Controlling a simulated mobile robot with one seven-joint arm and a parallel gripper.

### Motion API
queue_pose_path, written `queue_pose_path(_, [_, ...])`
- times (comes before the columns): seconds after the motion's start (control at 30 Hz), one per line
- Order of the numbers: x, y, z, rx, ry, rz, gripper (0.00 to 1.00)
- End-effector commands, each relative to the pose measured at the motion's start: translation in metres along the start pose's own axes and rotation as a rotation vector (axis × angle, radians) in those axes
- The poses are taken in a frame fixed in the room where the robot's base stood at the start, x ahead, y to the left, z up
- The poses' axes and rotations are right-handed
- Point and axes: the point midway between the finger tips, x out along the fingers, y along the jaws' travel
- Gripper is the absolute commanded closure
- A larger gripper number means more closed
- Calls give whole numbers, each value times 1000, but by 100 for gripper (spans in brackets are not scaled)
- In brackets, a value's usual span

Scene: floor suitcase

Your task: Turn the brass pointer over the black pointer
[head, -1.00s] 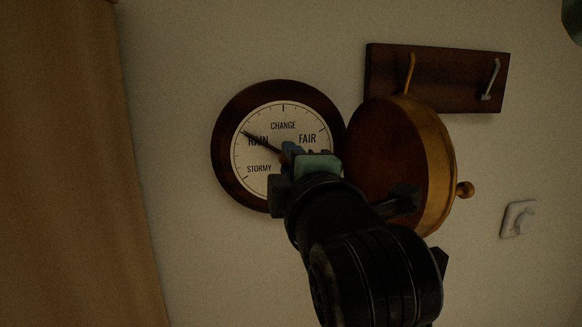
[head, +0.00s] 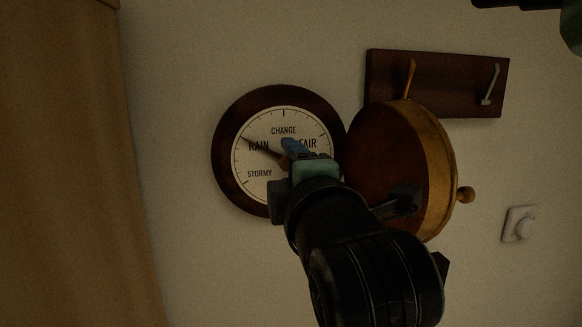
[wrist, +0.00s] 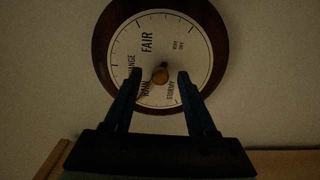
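The barometer dial (head: 250,128), a white face in a dark round wooden rim, hangs on the wall; it also shows in the wrist view (wrist: 195,55). The thin black pointer (head: 250,143) runs from the middle toward RAIN. A brass-brown knob (wrist: 160,75) stands at the dial's middle; the brass pointer's arm cannot be told apart clearly in this dim light. My gripper (wrist: 159,76) is open in front of the dial, one finger each side of the knob, with gaps visible. In the head view my gripper (head: 292,150) hides the dial's lower right.

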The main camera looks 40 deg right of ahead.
Motion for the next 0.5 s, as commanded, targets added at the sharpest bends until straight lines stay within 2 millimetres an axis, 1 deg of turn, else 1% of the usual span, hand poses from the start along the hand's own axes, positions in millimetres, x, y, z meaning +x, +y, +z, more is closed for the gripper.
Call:
queue_pose_path(0.17, [-2, 0, 0, 0, -1, 0, 43])
queue_pose_path(0.27, [-10, -1, 0, 0, -1, 3, 43])
queue_pose_path(0.37, [-27, -3, 1, -1, -2, 5, 43])
queue_pose_path(0.5, [-60, -3, 0, -1, -1, 8, 43])
